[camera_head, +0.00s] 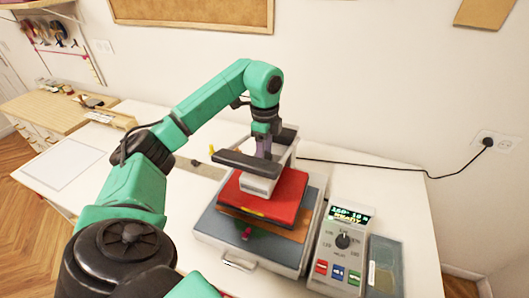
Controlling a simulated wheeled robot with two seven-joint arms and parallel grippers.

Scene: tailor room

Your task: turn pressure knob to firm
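A heat press (310,215) stands on the white table, with a grey base and a raised pale head with a dark handle bar (245,164). A control box (325,262) is at its right, with a lit display, a black round knob (343,240) and several coloured buttons. The knob's labels are too small to read. My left gripper (263,154) points down over the press head, behind the dark bar. Its fingertips are small and partly hidden, so whether it is open or holds anything is unclear. It is well away from the black knob. My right gripper is out of view.
Red and brown pieces (272,192) lie stacked on the press base. A dark flat tray (385,266) is right of the control box. A black cord (385,166) runs to the wall socket. White table is free at the far right.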

